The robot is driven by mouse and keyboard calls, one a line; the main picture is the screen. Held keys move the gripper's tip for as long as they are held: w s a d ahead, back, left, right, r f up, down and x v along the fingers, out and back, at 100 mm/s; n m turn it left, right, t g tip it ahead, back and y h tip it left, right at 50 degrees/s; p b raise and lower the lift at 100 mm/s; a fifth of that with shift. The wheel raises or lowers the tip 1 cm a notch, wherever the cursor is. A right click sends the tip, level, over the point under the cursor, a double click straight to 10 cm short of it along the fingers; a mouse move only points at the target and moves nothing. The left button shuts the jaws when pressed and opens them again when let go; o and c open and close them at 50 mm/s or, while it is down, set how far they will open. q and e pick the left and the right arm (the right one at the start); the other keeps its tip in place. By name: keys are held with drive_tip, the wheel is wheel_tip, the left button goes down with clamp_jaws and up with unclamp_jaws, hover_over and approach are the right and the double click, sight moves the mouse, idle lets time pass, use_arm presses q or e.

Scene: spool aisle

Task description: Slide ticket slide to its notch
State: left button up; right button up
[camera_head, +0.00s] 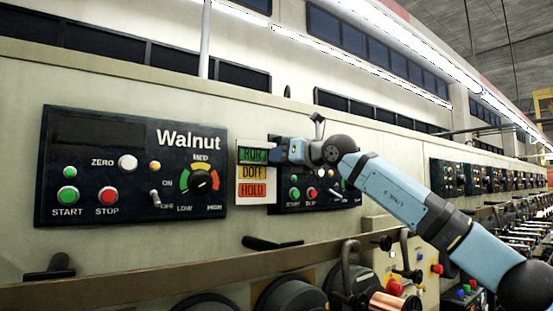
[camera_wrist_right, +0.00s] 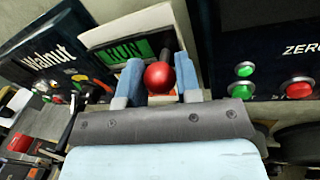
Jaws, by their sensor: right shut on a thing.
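The ticket board (camera_head: 243,198) is a pale plate with green RUN (camera_head: 250,155), yellow DOFF (camera_head: 252,172) and orange-red HOLD (camera_head: 252,190) labels stacked from top to bottom. My right gripper (camera_head: 276,150) is at the right edge of the board, level with RUN. In the right wrist view, the ticket slide's red round knob (camera_wrist_right: 159,76) on a dark stem sits between the two blue fingers of my right gripper (camera_wrist_right: 158,82), which is shut on it. RUN (camera_wrist_right: 125,51) shows just beyond the knob; the lower labels are mostly hidden there. The notch cannot be made out. My left gripper is out of view.
The Walnut control panel (camera_head: 130,165) with buttons and a dial is left of the board. Another dark control panel (camera_head: 318,198) is close on the right, partly behind my arm. A ledge rail (camera_head: 150,285), dark handles and spools are below.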

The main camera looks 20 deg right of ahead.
drive_tip(key=shift+f+b, duration=1.15)
drive_tip(key=shift+f, duration=0.35)
drive_tip(key=shift+f+b, duration=1.15)
drive_tip(key=shift+f, duration=0.1)
drive_tip(key=shift+f+b, duration=0.75)
drive_tip(key=shift+f, duration=0.05)
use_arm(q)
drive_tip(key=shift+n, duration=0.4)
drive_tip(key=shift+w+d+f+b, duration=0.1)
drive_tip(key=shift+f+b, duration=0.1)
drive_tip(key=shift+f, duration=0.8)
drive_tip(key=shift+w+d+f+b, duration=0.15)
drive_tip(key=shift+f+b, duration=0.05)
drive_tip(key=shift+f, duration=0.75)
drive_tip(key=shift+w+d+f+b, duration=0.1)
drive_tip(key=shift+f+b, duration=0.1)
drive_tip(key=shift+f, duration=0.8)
use_arm(e)
drive_tip(key=shift+f, duration=0.6)
drive_tip(key=o, duration=1)
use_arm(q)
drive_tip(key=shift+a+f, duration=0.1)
use_arm(e)
drive_tip(key=shift+s+d, duration=0.1)
